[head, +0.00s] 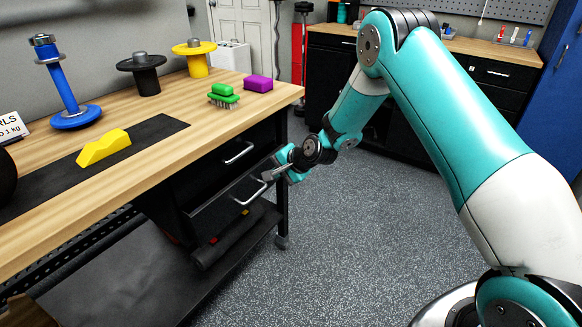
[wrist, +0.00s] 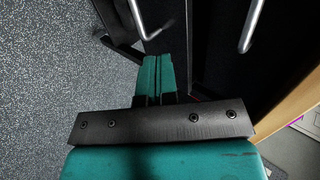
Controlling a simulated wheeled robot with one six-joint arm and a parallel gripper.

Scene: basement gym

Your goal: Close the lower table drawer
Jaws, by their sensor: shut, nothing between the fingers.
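The black lower drawer (head: 215,212) is under the wooden workbench and appears pulled out a little past the upper drawer (head: 215,172). Its bar handle (head: 250,193) also shows at the top left of the wrist view (wrist: 152,22). My gripper (head: 271,174) is at the right end of the lower drawer's front, close to its handle. In the wrist view its teal fingers (wrist: 160,75) are together and empty, pointing at the dark drawer fronts. I cannot tell whether the fingertips touch the drawer.
The upper drawer's handle (head: 239,153) is just above. A bench leg (head: 282,205) stands right of the drawers. A dark roll (head: 235,238) lies on the low shelf beneath. The workbench top (head: 170,140) holds weights and brushes. The speckled floor (head: 340,240) in front is clear.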

